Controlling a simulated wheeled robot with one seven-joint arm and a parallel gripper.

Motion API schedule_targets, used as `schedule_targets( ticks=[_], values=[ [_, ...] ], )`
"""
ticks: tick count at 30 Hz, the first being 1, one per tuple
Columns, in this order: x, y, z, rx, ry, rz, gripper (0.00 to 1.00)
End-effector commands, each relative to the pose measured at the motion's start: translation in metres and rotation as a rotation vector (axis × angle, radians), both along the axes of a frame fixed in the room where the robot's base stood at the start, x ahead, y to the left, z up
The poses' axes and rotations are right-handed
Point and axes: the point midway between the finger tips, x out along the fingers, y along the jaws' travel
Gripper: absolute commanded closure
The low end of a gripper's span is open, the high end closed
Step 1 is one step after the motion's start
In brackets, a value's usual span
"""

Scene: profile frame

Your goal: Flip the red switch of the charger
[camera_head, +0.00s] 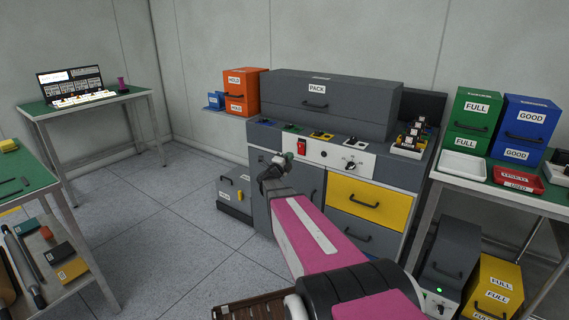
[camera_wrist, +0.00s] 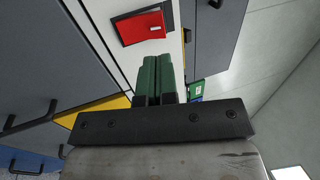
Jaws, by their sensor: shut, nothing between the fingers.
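The red switch (camera_head: 301,146) sits on the white panel (camera_head: 330,156) on the front of the grey cabinet, beside a dark knob (camera_head: 350,166). In the wrist view the red switch (camera_wrist: 142,27) shows large on its dark plate, looking tilted. My gripper (camera_head: 284,160) is just left of and below the switch in the head view. In the wrist view its green fingers (camera_wrist: 160,72) are together and empty. The fingertips appear just below the switch in that picture; I cannot tell how far they are from the panel surface.
A yellow drawer (camera_head: 370,200) is under the panel. The PACK box (camera_head: 330,95) and several small coloured parts are on the cabinet top. An orange HOLD box (camera_head: 240,92) stands at its left. A table with FULL and GOOD boxes (camera_head: 525,125) is at right. Open floor (camera_head: 165,230) lies left.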

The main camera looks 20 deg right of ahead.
Motion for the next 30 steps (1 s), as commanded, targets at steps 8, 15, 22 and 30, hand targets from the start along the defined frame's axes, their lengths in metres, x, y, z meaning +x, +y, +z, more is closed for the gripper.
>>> schedule_targets(
  ticks=[8, 15, 22, 30],
  values=[
    [0.03, -0.038, 0.012, 0.0, 0.0, -0.002, 1.0],
    [0.042, -0.053, 0.018, 0.0, 0.0, 0.0, 1.0],
    [0.043, -0.055, 0.019, 0.0, 0.0, 0.001, 1.0],
    [0.043, -0.055, 0.019, 0.005, 0.003, 0.001, 1.0]
  ],
)
